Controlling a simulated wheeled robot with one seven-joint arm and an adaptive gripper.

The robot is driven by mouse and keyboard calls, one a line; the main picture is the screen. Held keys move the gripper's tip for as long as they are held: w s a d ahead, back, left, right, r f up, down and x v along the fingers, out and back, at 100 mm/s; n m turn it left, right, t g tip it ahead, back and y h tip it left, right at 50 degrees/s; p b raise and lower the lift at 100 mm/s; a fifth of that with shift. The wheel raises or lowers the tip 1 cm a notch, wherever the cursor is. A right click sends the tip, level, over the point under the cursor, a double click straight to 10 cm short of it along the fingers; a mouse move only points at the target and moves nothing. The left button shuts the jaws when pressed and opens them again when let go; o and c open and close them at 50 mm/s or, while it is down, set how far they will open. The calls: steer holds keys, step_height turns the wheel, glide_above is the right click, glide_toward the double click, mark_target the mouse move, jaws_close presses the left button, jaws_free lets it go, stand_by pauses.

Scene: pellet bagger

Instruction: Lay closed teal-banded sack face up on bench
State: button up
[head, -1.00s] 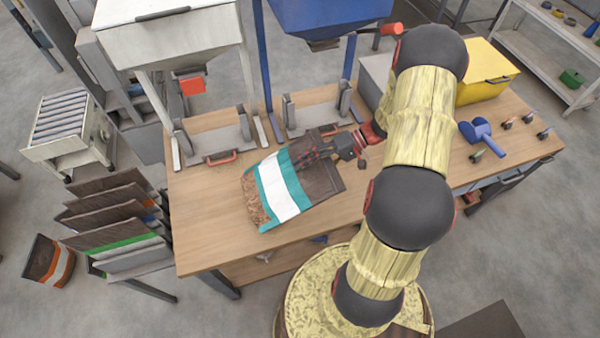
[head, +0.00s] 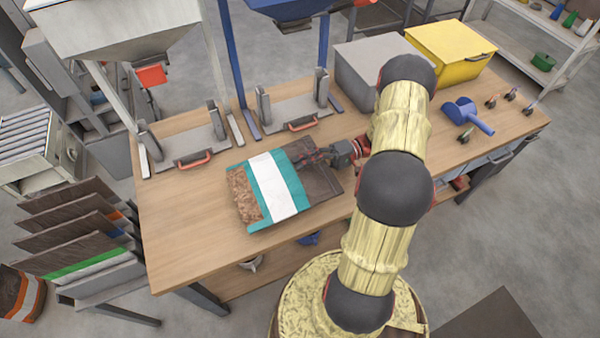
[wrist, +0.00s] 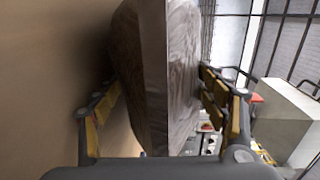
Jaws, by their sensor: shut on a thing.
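The teal-banded sack (head: 276,186) is in the middle of the bench (head: 190,240) in the head view. It has a brown pellet-patterned end at the left, a white band between teal bands, and a dark brown end at the right. Its banded face is turned up. My gripper (head: 312,158) is shut on the sack's dark end. In the wrist view my gripper (wrist: 160,105) has a finger on each side of the brown sack (wrist: 150,60), close by the wooden bench surface. I cannot tell whether the whole underside touches the bench.
Two clamp stations, one grey (head: 188,155) and one beside it (head: 290,118), stand at the bench's back. A grey box (head: 375,80), a yellow box (head: 450,55) and a blue scoop (head: 468,115) are at the right. The bench left of the sack is clear.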

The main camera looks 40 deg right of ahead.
steer(key=o, duration=1.7)
steer(key=shift+o, duration=0.3)
steer(key=shift+f, duration=0.15)
steer(key=v, duration=1.2)
steer(key=shift+r, duration=0.4)
